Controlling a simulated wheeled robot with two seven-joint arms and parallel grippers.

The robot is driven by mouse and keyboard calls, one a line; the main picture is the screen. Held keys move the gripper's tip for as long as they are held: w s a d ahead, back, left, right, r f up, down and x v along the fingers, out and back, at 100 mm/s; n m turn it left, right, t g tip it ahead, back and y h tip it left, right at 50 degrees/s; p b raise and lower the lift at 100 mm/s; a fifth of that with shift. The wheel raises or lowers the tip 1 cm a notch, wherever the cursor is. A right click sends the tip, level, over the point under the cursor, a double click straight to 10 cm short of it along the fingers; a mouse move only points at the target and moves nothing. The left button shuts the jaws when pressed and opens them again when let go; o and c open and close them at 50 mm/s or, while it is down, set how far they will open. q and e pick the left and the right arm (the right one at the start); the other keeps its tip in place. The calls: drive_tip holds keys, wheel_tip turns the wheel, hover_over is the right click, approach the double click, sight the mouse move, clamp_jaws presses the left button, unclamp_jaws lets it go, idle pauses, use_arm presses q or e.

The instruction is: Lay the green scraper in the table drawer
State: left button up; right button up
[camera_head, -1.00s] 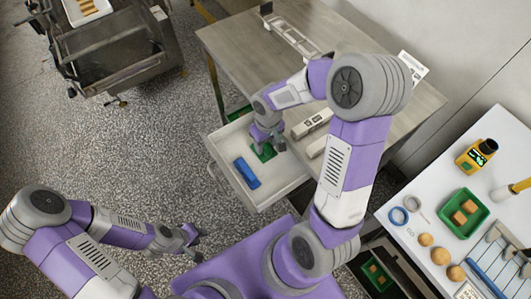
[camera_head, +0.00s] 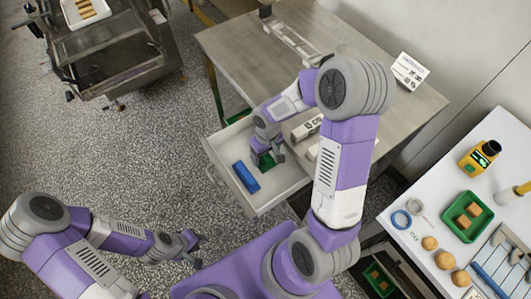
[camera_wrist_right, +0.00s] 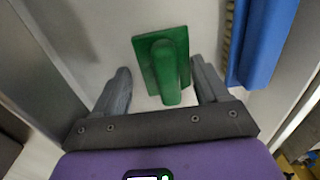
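The green scraper (camera_wrist_right: 163,62) is in the open table drawer (camera_head: 285,185), on its pale floor. In the right wrist view its handle points between my right gripper's fingers. My right gripper (camera_head: 267,157) is over the drawer. Its fingers stand apart on both sides of the handle, with gaps showing, in the right wrist view (camera_wrist_right: 163,92). In the head view the gripper hides part of the scraper. My left gripper (camera_head: 197,250) is away from the drawer, over the floor at lower left, and too small to judge.
A blue object (camera_head: 245,177) lies in the drawer left of the scraper; it also shows in the right wrist view (camera_wrist_right: 262,40). Whitish items lie at the drawer's back. The steel table (camera_head: 235,50) is above. A white table (camera_head: 400,240) with a green tray (camera_head: 486,225) stands right.

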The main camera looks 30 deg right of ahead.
drive_tip(key=shift+r, duration=0.4)
wheel_tip(320, 180, up, 11)
drive_tip(key=p, duration=0.3)
drive_tip(key=shift+d+r+p, duration=0.2)
drive_tip(key=shift+d+p, duration=0.05)
drive_tip(key=shift+p, duration=0.1)
